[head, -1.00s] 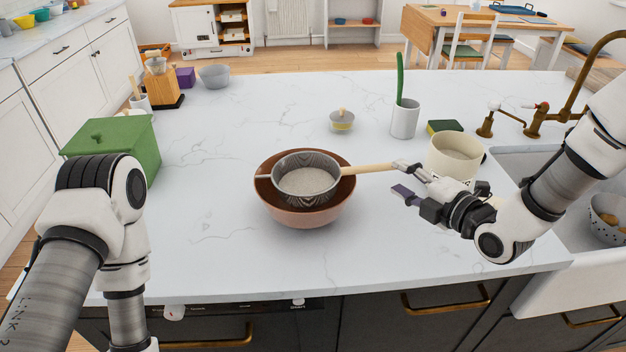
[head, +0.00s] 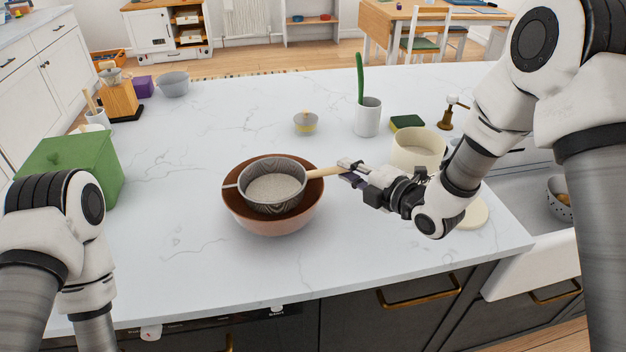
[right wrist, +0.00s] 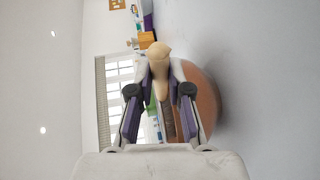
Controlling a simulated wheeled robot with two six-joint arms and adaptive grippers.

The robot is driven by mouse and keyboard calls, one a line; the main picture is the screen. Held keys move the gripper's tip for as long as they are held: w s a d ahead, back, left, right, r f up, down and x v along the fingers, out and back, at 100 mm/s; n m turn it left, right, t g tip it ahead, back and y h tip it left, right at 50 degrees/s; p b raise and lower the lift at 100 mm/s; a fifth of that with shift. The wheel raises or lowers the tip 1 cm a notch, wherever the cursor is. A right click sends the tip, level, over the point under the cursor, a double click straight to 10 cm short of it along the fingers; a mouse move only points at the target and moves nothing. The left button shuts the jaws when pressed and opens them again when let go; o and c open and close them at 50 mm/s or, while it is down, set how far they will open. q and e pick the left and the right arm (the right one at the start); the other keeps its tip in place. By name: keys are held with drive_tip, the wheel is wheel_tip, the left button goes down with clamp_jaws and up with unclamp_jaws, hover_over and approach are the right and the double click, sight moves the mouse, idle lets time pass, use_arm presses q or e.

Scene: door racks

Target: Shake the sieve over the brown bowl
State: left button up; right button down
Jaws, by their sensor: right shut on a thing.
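The grey metal sieve (head: 277,206) sits in the mouth of the brown bowl (head: 272,225), its small front tab over the bowl's left rim. Pale grainy stuff (head: 274,187) lies in the sieve. Its wooden handle (head: 322,172) points right to my right gripper (head: 350,169), which is shut on it. In the right wrist view the handle (right wrist: 158,60) is between the purple-padded fingers (right wrist: 160,75), with the bowl (right wrist: 207,97) partly hidden behind. Of my left arm only links show at the left; its gripper is not in view.
A cream canister (head: 418,152) stands close behind my right gripper, with a pale round disc (head: 470,214) to its right. A white cup (head: 367,118), a sponge (head: 407,122) and a small lidded pot (head: 305,123) are farther back. A green box (head: 75,160) stands left. Countertop left of the bowl is clear.

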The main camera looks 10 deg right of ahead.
wheel_tip(320, 180, up, 6)
drive_tip(key=b, duration=0.5)
drive_tip(key=shift+s, duration=0.1)
idle(0.5)
